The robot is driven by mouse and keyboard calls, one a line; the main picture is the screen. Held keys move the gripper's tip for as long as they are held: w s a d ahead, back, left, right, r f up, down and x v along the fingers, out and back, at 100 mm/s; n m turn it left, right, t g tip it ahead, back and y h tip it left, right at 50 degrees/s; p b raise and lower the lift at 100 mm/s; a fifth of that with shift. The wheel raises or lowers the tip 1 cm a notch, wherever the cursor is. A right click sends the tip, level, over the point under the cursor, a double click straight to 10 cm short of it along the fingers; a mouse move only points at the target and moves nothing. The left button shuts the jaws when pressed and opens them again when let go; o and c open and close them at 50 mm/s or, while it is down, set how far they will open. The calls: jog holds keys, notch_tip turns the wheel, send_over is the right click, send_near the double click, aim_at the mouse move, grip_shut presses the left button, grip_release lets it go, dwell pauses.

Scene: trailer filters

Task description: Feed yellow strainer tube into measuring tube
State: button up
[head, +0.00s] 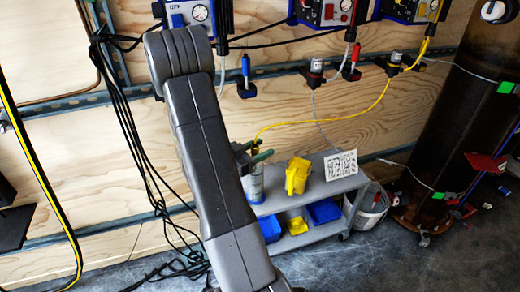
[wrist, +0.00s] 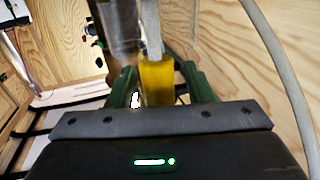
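In the head view my gripper (head: 256,153), with green fingers, is at the top of the clear measuring tube (head: 254,184), which stands upright on a grey cart. The thin yellow strainer tube (head: 362,114) arcs from the units on the wall down to my gripper. In the wrist view a yellow piece (wrist: 157,80) on a pale tube lies between the two fingers of my gripper (wrist: 158,85). Narrow gaps show beside it, and firm contact is not clear. A blurred clear cylinder (wrist: 118,25) shows behind it. Whether the yellow end is inside the measuring tube is hidden.
A yellow container (head: 297,175) and a printed marker card (head: 341,165) sit on the cart (head: 323,190). Blue bins (head: 324,211) are on its lower shelf. A white bucket (head: 370,212) stands to its right. Dark cables (head: 130,120) hang left of my arm.

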jog(key=shift+a, duration=0.1)
jog(key=p+v, duration=0.2)
jog(key=v, duration=1.1)
jog(key=shift+s+a, duration=0.2)
jog(key=shift+a, duration=0.05)
jog(key=shift+f, duration=0.1)
jog(key=b+x, duration=0.1)
jog(key=x, duration=1.2)
jog(key=shift+w+d+r+b, duration=0.2)
jog(key=shift+d+r+b, duration=0.05)
jog(key=shift+d+b, duration=0.15)
jog(key=shift+a, duration=0.1)
